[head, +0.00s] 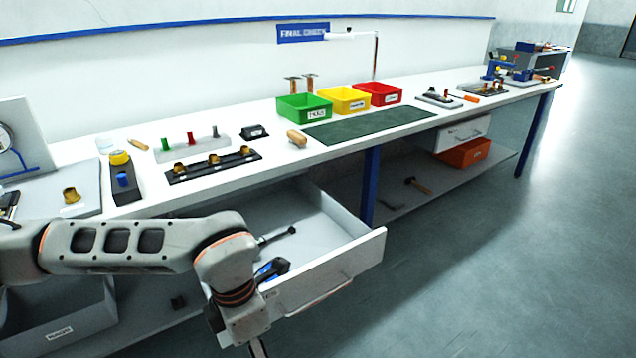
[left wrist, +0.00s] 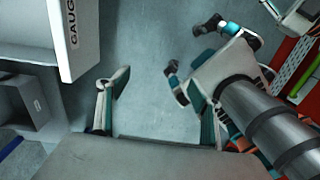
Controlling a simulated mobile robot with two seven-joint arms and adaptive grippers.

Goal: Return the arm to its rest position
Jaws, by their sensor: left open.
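My left arm (head: 130,245) reaches in from the left over the open drawer in the head view. Its gripper (head: 258,350) points down at the bottom edge, mostly cut off. In the left wrist view, the left gripper (left wrist: 152,84) has its fingers spread with bare floor between them, and it holds nothing. Another gripper, which looks like my right one (left wrist: 190,47), shows there beside it, its two dark fingertips apart and nothing between them. The right arm is not in the head view.
The open drawer (head: 371,246) sticks out from the white bench, close to my left arm, holding a dark tool and a blue-black item. A grey bin (head: 62,338) lies low at left; a GAUGE-labelled panel (left wrist: 76,60) is near the left gripper. Floor at right (head: 480,260) is clear.

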